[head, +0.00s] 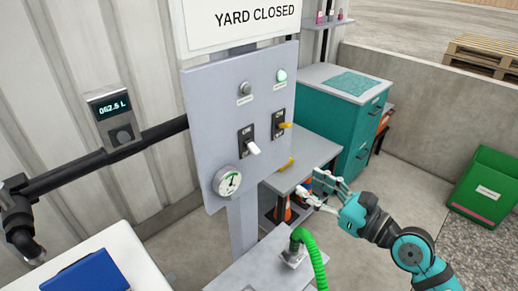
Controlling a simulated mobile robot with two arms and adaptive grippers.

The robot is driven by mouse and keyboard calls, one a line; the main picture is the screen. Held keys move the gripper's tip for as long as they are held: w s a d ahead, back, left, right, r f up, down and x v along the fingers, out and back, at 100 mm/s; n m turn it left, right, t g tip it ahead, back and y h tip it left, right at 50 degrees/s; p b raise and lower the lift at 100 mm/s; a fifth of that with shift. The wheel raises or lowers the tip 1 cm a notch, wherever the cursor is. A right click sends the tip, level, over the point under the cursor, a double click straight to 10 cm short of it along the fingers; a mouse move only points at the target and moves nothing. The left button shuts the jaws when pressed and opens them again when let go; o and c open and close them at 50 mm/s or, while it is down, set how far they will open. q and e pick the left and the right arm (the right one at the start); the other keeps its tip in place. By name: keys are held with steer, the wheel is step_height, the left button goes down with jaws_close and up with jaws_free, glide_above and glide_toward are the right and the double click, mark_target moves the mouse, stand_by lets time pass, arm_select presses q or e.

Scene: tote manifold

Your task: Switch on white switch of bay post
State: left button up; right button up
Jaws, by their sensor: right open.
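The bay post's grey panel (208,130) stands in the middle of the head view. Its white switch (253,148) has a white lever on a dark plate, and the lever points down and outward. A yellow switch (285,125) sits to its right. The round lamp above the white switch (245,88) is grey and unlit; the lamp above the yellow one (281,76) glows green. My right gripper (311,182) is open and empty, to the lower right of the panel, pointing left and apart from both switches. My left gripper is out of view.
A green hose (314,255) rises from a low grey surface below. A grey bench (308,148) and teal cabinet (344,105) stand behind the panel. A black pipe (75,172) with a meter runs left.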

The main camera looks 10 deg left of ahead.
mark_target(258, 152)
steer(key=p+x, duration=0.2)
steer(key=x, duration=1.4)
steer(key=shift+d, duration=0.1)
steer(key=shift+w+a, duration=0.35)
steer(key=shift+a, duration=0.15)
jaws_close()
